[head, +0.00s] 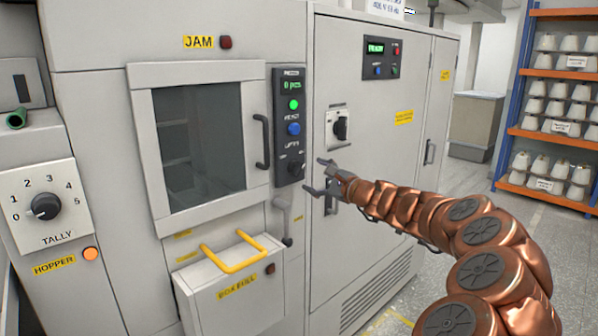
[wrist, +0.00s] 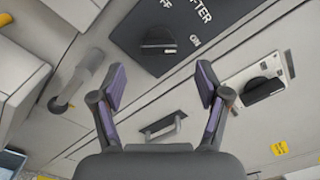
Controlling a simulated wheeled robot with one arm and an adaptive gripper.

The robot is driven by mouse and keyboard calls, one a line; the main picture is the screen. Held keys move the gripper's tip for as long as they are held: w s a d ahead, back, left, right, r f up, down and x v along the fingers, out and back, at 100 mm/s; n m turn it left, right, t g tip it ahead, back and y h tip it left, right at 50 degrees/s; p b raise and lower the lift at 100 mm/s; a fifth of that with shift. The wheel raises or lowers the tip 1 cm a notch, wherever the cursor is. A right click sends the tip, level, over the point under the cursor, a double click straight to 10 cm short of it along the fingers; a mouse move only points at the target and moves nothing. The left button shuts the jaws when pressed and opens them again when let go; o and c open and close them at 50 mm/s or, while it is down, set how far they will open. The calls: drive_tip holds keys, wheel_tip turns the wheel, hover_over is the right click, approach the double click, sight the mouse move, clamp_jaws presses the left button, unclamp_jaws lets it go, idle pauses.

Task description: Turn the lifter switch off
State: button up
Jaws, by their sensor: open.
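The lifter switch (head: 296,169) is a dark rotary knob at the bottom of the black control panel (head: 288,85) in the head view. In the wrist view the lifter switch (wrist: 158,42) lies beyond my fingertips, beside white lettering for LIFTER and ON. I cannot tell surely which mark it points to. My gripper (head: 316,176) is open and empty, just right of the knob and apart from it. In the wrist view my gripper (wrist: 162,85) has its two fingers spread, with the knob ahead between them and nothing held.
A door handle (head: 262,142) is left of the panel, and a grey lever (head: 284,222) hangs below it. Another rotary switch (head: 341,127) is on the cabinet to the right. A cabinet handle (head: 331,196) is behind my gripper. A yellow-handled box (head: 232,285) juts out below.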

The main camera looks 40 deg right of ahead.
sight(300, 171)
drive_tip(key=shift+w+a+p, duration=0.2)
drive_tip(key=shift+w, duration=0.95)
drive_tip(key=shift+w+a+p, duration=0.2)
drive_tip(key=shift+w, duration=0.95)
drive_tip(key=shift+w+a+p, duration=0.2)
drive_tip(key=shift+w, duration=0.95)
drive_tip(key=c, duration=1.2)
